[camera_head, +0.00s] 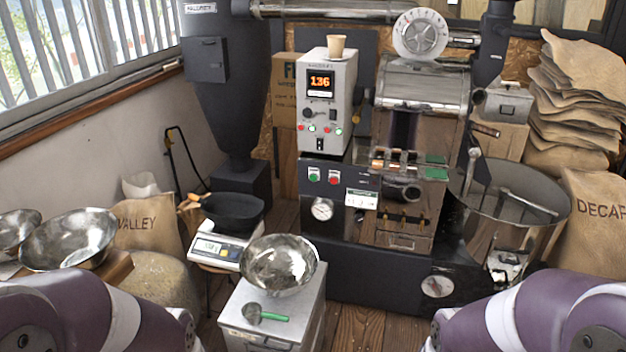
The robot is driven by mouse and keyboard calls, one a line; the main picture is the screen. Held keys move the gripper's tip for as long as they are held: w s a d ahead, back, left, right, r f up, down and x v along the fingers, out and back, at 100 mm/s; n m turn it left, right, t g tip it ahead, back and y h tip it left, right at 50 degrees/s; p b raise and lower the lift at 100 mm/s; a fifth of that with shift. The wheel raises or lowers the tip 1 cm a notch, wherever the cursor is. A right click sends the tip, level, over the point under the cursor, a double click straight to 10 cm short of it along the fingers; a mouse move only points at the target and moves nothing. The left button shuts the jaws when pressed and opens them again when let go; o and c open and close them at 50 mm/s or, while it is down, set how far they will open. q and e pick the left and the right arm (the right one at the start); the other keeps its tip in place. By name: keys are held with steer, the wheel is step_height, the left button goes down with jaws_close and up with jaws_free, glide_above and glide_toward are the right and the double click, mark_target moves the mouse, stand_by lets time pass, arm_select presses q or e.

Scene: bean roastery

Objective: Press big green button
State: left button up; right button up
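A green button (314,175) sits on the dark front panel of the roaster (340,210), left of a red button (334,177). Nothing covers it. Smaller green and red lights or buttons show on the grey control box (328,105) above, under its orange "136" display. My purple arm links show at the bottom left and bottom right corners. Neither gripper is in view, and no part of me touches the roaster.
In front of the roaster, a steel bowl (279,264) and a green-handled scoop (265,315) rest on a grey cabinet (250,332). A scale (222,247) with a black pan (233,210) stands left. A round cooling bin (505,215) stands right. A paper cup (336,46) tops the control box.

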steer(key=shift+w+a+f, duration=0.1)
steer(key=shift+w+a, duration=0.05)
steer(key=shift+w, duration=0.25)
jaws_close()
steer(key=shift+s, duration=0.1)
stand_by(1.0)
